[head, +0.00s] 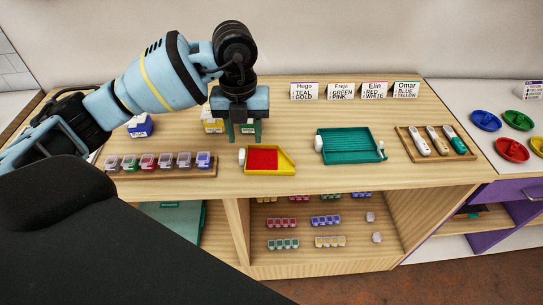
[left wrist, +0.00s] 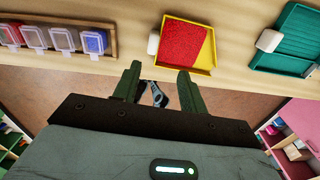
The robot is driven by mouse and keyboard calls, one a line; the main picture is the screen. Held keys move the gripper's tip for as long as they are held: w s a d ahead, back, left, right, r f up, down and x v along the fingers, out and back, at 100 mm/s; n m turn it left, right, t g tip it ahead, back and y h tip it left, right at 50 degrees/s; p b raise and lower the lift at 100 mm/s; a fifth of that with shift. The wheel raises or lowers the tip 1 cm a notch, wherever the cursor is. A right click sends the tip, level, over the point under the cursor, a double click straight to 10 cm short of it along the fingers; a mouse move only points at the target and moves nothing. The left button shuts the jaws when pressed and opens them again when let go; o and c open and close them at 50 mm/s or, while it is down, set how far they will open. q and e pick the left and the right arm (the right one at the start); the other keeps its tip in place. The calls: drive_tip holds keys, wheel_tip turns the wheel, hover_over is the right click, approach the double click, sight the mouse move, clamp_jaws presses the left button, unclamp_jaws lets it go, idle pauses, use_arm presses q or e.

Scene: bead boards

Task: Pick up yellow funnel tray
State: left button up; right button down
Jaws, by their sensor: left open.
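The yellow funnel tray (head: 287,159) lies on the wooden counter, with a red fill covering most of its floor and a white knob at its left end. It also shows in the left wrist view (left wrist: 211,50), just beyond the fingertips and to the right. My left gripper (head: 243,136) is open and empty, pointing down above the counter. In the head view its fingers appear just above and left of the tray, apart from it. The green fingers also show in the left wrist view (left wrist: 159,80). My right gripper is not in view.
A teal tray (head: 350,131) lies right of the yellow one. A wooden rack (head: 130,174) of lidded bead boxes stands left.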

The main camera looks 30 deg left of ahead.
sight(242, 154)
use_arm(q)
drive_tip(key=shift+w+a+r, duration=0.15)
drive_tip(key=shift+a+r, duration=0.05)
drive_tip(key=shift+a, duration=0.1)
drive_tip(key=shift+f, duration=1.35)
drive_tip(key=f, duration=0.4)
drive_tip(key=shift+a+f, duration=0.15)
drive_tip(key=shift+a, duration=0.25)
drive_tip(key=shift+f, duration=0.45)
drive_tip(key=c, duration=0.8)
clamp_jaws()
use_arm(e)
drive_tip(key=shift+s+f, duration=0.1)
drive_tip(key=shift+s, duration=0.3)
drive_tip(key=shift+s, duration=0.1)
